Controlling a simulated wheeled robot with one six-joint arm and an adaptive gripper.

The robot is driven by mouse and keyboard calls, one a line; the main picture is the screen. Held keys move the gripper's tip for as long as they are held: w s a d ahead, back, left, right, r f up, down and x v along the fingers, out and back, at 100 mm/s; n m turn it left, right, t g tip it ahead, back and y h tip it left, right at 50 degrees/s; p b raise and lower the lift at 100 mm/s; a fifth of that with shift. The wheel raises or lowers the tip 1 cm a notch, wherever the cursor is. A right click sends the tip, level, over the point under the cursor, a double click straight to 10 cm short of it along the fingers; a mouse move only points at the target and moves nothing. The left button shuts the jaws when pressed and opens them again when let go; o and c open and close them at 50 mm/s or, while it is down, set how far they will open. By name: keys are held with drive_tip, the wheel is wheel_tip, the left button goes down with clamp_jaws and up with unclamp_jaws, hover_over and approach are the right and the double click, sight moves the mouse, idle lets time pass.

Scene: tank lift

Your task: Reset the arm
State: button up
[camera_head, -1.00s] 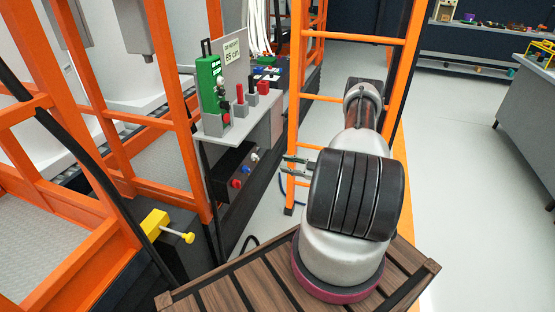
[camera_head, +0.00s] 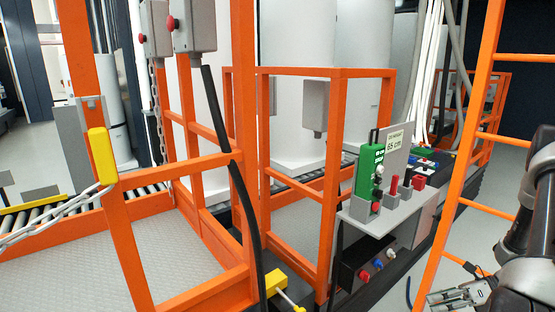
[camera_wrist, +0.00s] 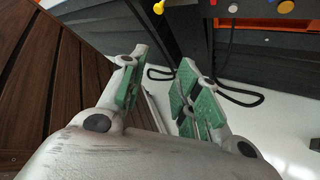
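My gripper (camera_wrist: 158,95) fills much of the wrist view. Its two fingers with green pads stand apart with nothing between them. Part of my gripper also shows at the lower right edge of the head view (camera_head: 455,297), beside my folded arm. Past the fingers, the wrist view shows pale floor and a looped black cable (camera_wrist: 235,95). My wooden deck lies at the left of the wrist view.
An orange-framed lift platform (camera_head: 150,255) fills the left and middle. A control shelf (camera_head: 375,217) carries a green box (camera_head: 368,170) and red levers. An orange ladder (camera_head: 460,180) stands close to my arm. A yellow handle (camera_head: 102,155) has a chain.

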drive_tip(key=s+a+r+n+h, duration=0.3)
drive_tip(key=r+n, duration=0.6)
drive_tip(key=r, duration=0.4)
drive_tip(key=s+a+r+n+t+h, duration=0.1)
drive_tip(key=s+a+r+n+h, duration=0.2)
drive_tip(key=r+n, duration=0.7)
drive_tip(key=s+a+r+n+t+h, duration=0.1)
drive_tip(key=s+a+r+n+h, duration=0.3)
drive_tip(key=r, duration=1.3)
drive_tip(key=s+n+h, duration=0.2)
drive_tip(key=s+n, duration=0.2)
drive_tip(key=n, duration=0.2)
drive_tip(key=shift+s, duration=0.25)
